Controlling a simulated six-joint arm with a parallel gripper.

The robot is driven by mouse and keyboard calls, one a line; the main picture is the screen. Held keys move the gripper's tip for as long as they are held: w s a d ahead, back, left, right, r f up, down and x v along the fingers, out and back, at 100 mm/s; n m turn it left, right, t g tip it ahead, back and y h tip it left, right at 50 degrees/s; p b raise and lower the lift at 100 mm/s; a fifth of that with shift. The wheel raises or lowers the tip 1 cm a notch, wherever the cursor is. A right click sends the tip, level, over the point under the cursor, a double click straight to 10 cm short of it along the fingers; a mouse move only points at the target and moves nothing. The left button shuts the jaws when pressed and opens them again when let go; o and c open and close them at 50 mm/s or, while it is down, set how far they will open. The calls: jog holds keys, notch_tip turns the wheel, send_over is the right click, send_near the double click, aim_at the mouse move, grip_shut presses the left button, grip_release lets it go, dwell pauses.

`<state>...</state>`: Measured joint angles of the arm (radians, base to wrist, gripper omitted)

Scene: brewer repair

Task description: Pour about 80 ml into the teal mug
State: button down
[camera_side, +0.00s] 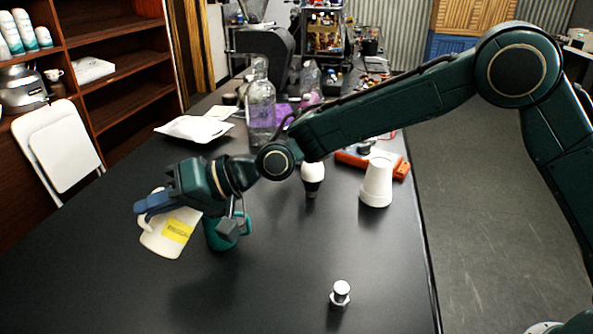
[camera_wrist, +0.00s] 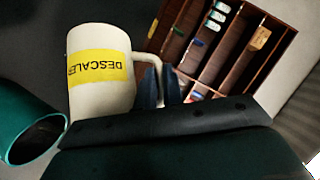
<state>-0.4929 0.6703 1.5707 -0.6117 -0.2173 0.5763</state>
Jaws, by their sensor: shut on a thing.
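My gripper (camera_side: 152,208) is shut on the handle of a cream jug (camera_side: 160,243). The jug has a yellow label reading DESCALER and looks tilted. In the wrist view, my blue fingers (camera_wrist: 160,86) close around the handle beside the jug (camera_wrist: 88,98). The teal mug (camera_side: 214,238) stands upright on the black table, just right of the jug, partly hidden by my wrist parts. It also shows at the left edge of the wrist view (camera_wrist: 22,112), its opening dark. No stream of liquid shows, and the contents of both vessels cannot be seen.
A white upturned cup (camera_side: 377,185), a white-and-black object (camera_side: 312,178) and a red tool (camera_side: 400,168) stand to the right. A small metal part (camera_side: 340,292) is near the front. A clear bottle (camera_side: 261,108) and white packet (camera_side: 193,129) are behind. The front left table is clear.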

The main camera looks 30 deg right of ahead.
jog(key=shift+w+d+r+m+y, duration=0.2)
jog(key=shift+d+r+m+y, duration=0.15)
jog(key=shift+r+y, duration=0.2)
jog(key=shift+d+r+y, duration=0.2)
jog(key=shift+r+y, duration=0.05)
dwell(0.4)
jog(key=shift+w+d+r+m+y+p, duration=0.4)
jog(key=shift+d+r+m+y+p, duration=0.1)
jog(key=shift+d+r+m+y, duration=0.25)
dwell(1.8)
jog(key=shift+f, duration=0.1)
jog(key=shift+s+a, duration=0.15)
jog(key=shift+a, duration=0.05)
jog(key=a+f+n+h, duration=0.1)
jog(key=s+a+f+n+h, duration=0.1)
jog(key=f+h, duration=0.1)
jog(key=shift+a, duration=0.2)
jog(key=shift+f+n+h, duration=0.1)
jog(key=shift+n+h, duration=0.15)
jog(key=shift+n, duration=0.05)
jog(key=shift+a+f, duration=0.1)
